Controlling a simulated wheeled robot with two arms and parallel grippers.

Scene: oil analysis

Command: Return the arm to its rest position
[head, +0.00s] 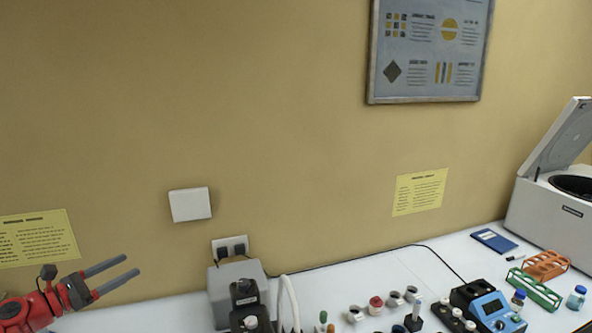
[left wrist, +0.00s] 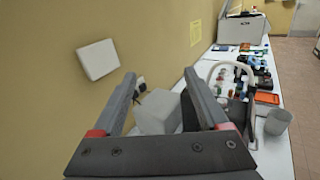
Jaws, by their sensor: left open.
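My left gripper (head: 112,274) is at the lower left of the head view, on a red arm, raised beside the wall at the table's left end. Its two grey fingers are apart with nothing between them. In the left wrist view the open fingers (left wrist: 166,105) frame the left part of the picture, with a grey box beyond them. My right gripper is in neither view.
The white table (head: 385,268) holds a grey box (head: 222,290), a black instrument (head: 246,305), several small bottles, a blue device (head: 492,312), orange and green racks, and an open centrifuge (head: 545,205). A grey cup (left wrist: 278,121) stands at the near right edge.

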